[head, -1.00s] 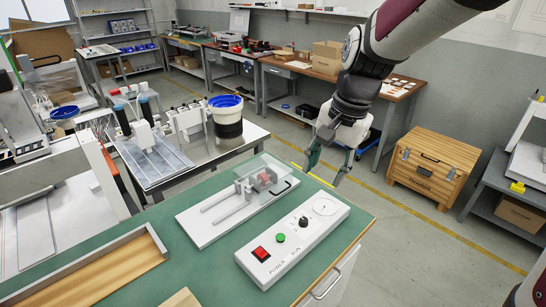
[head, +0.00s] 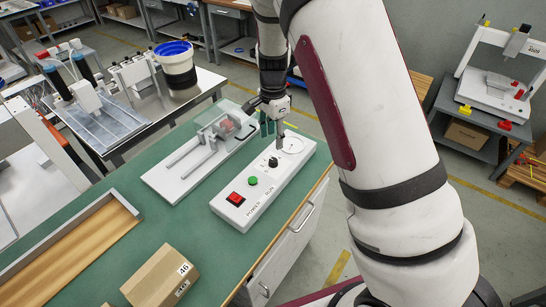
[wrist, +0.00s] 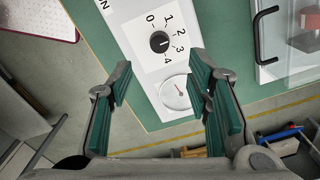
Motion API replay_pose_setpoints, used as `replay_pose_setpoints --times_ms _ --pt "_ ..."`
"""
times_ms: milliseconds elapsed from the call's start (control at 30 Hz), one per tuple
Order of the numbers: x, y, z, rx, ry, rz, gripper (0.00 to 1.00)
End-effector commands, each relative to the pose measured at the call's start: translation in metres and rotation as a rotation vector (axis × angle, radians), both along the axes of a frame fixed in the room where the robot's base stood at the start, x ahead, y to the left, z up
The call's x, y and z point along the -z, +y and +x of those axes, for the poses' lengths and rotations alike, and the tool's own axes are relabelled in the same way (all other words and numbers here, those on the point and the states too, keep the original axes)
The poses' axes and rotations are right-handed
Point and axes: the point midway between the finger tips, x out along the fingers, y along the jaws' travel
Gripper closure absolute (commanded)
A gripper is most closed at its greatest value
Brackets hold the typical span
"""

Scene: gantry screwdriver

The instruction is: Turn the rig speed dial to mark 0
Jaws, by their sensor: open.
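The speed dial is a round black knob (wrist: 159,41) on a white plate marked 0 to 4 on the control box (wrist: 135,33). I cannot tell for sure which mark its pointer faces. In the head view the knob (head: 273,161) stands between the green button and the round gauge. My gripper (head: 273,130) hangs over the gauge end of the box, close to the dial. In the wrist view the open, empty gripper (wrist: 160,76) has its green-padded fingers spread either side. The knob lies beyond the gap between the tips, apart from them.
The box also carries a red power switch (head: 236,199), a green button (head: 252,181) and a gauge (head: 292,145). A clear-covered fixture (head: 200,150) stands beside it. A cardboard box (head: 161,277) and wooden tray (head: 75,250) sit on the green bench.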

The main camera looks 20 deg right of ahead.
Motion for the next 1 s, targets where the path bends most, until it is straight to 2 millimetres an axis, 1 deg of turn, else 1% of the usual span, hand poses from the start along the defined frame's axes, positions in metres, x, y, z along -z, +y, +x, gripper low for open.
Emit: replay_pose_setpoints --times_ms 33,200,400,500,633,933,967,1000 --pt "0.012 0.000 -0.001 0.002 0.005 0.000 0.55" --pt "0.046 0.000 -0.002 0.002 0.005 0.000 0.55" --pt "0.077 0.000 -0.001 0.000 0.003 0.000 0.55" --pt "0.087 0.000 -0.001 0.000 0.003 0.000 0.55" --pt "0.093 0.000 -0.001 0.000 0.000 0.000 0.55" --pt "0.095 0.000 0.000 -0.001 0.000 0.001 0.55" --pt "0.095 0.000 -0.001 -0.001 0.000 0.001 0.61" --pt "0.095 0.000 -0.001 -0.001 0.000 0.001 0.71"
